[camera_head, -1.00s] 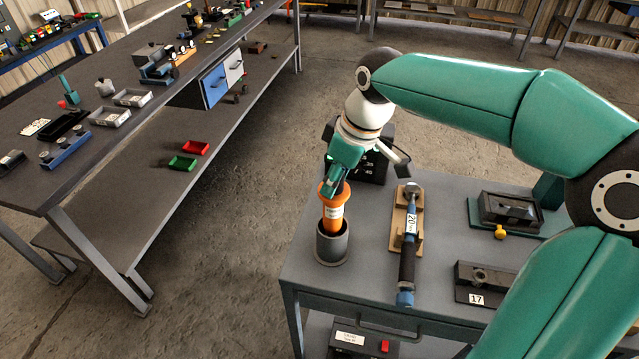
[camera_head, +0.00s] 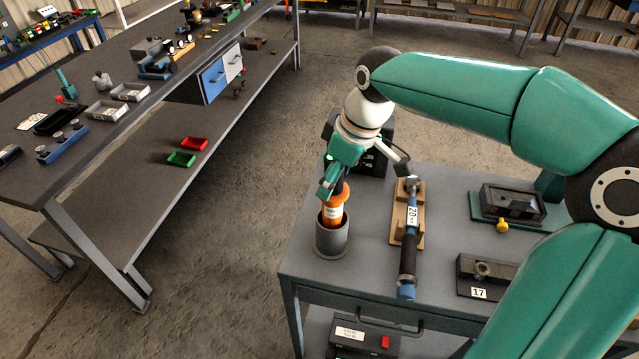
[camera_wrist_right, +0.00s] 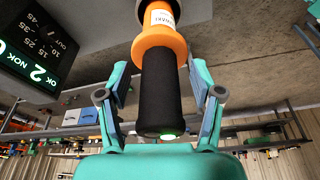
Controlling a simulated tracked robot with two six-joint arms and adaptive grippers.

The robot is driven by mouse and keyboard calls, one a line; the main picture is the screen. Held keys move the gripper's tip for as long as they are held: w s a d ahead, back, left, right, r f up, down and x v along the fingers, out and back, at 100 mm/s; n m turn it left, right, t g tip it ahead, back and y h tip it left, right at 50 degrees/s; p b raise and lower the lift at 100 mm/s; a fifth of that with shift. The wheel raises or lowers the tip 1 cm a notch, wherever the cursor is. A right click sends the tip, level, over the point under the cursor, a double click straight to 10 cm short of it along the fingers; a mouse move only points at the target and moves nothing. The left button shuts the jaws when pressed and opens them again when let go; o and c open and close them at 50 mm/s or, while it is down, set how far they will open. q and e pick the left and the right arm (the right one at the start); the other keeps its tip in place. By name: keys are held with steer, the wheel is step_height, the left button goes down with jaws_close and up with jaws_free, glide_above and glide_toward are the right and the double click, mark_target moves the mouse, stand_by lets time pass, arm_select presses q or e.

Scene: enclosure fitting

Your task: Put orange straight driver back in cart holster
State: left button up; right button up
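The orange straight driver (camera_head: 334,210) stands in the grey cup-shaped holster (camera_head: 331,241) at the cart's left side, leaning slightly. Its lower end is hidden inside the cup. In the right wrist view the driver's orange collar (camera_wrist_right: 160,46) and black handle run between the fingers, with a small green light at the handle's end. My right gripper (camera_head: 362,180) is above the holster with its fingers spread. In the wrist view, gaps show between the handle and both fingers. My left gripper is not in view.
A blue and black tool (camera_head: 408,245) marked 20 lies on a wooden cradle (camera_head: 418,230) right of the holster. A black display box (camera_head: 370,158) stands behind. Fixtures (camera_head: 510,204) and a block marked 17 (camera_head: 482,275) sit farther right. A long workbench (camera_head: 110,165) stands left across open floor.

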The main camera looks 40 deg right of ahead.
steer(key=shift+f, duration=0.15)
steer(key=v, duration=1.2)
